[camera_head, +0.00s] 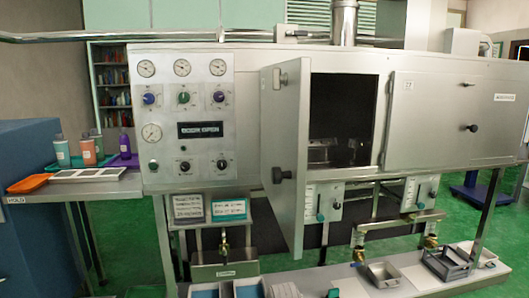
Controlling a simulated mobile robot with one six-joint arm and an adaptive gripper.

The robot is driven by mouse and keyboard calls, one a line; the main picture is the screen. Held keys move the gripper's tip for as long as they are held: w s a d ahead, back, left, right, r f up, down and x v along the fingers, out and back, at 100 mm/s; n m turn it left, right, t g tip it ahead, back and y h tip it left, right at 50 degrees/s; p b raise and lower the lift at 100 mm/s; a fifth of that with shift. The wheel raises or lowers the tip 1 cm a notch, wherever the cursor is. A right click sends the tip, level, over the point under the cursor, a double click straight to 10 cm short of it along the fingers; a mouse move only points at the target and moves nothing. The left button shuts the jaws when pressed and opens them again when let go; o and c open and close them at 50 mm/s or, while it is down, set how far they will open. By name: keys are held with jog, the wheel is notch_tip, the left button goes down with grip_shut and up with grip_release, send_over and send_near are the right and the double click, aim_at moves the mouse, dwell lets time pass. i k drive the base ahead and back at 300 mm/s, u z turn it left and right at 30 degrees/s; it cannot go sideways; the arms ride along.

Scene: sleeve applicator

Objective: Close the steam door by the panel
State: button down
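The steam door (288,130) by the panel is a steel door standing wide open. It swings out toward me from the left side of a dark chamber opening (345,100). Its near edge reaches lower in the picture than the opening. A dark knob handle (281,175) sits low on its visible face, and a small latch-like fitting (277,78) sits higher up. The control panel (185,115) is left of the door, with gauges, coloured knobs and a black display (200,130) that seems to read DOOR OPEN. My gripper is not in view.
A second, shut door (445,118) with a black knob is to the right. A side table holds bottles (88,150) and trays (95,174) at left. A low shelf with bins (447,262) runs along the front. Valves and pipes hang under the machine. Green floor (130,240) shows below.

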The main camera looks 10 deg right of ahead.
aim_at(284, 114)
jog(key=i, duration=1.1)
jog(key=z, duration=0.1)
jog(key=k, duration=1.75)
